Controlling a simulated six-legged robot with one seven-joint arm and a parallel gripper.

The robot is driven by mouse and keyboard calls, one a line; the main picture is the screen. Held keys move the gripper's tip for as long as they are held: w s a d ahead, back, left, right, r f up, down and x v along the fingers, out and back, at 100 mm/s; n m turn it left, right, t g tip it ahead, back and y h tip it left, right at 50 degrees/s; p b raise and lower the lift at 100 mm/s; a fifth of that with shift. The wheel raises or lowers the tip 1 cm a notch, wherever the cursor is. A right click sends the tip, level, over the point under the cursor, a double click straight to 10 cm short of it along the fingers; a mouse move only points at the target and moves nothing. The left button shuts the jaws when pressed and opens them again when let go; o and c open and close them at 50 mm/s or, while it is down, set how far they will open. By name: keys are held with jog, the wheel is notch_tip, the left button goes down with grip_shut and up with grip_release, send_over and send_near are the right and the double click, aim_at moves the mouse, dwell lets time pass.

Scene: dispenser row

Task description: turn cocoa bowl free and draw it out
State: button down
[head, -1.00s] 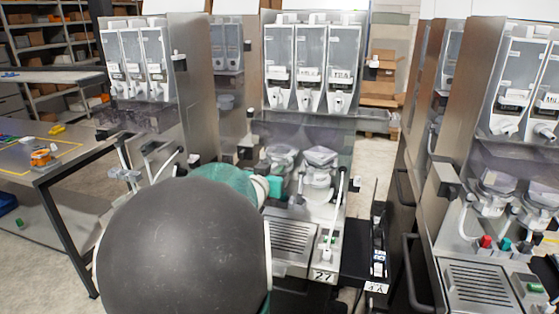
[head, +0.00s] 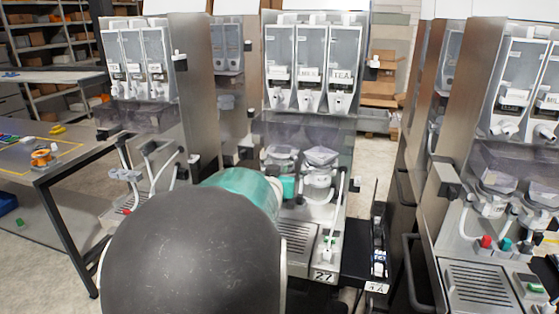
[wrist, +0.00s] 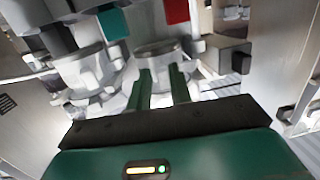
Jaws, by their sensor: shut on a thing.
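In the wrist view the two green fingers of my gripper (wrist: 160,84) are shut on the near part of a white bowl (wrist: 155,52), taken as the cocoa bowl. It sits among the machine's fittings, close to a red block (wrist: 177,11). In the head view my gripper (head: 289,187) is a small teal shape at the front of the middle dispenser (head: 311,68), just below the left bowl (head: 281,155). My arm hides much of that side, and the fingertips cannot be seen there. The left canister's label is too small to read.
Another white bowl (wrist: 88,72) stands close on the left in the wrist view, with a teal block (wrist: 113,22) nearby. In the head view a clear-topped bowl (head: 320,172) is right of my gripper. A ribbed drip tray (head: 297,240) lies below. Another dispenser (head: 515,85) stands at right.

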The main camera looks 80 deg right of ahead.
jog(key=shift+s+d, duration=0.1)
jog(key=shift+s, duration=0.15)
jog(key=shift+w+f, duration=0.1)
jog(key=shift+w+a, duration=0.1)
jog(key=shift+a, duration=0.2)
jog(key=shift+w+a+r, duration=0.15)
jog(key=shift+a, duration=0.35)
jog(key=shift+w+a+r, duration=0.15)
jog(key=shift+a, duration=0.35)
jog(key=shift+w, duration=0.15)
jog(key=shift+w+r+m+g, duration=0.1)
jog(key=shift+w+m+g, duration=0.25)
jog(key=shift+m+g, duration=0.4)
jog(key=shift+a, duration=0.1)
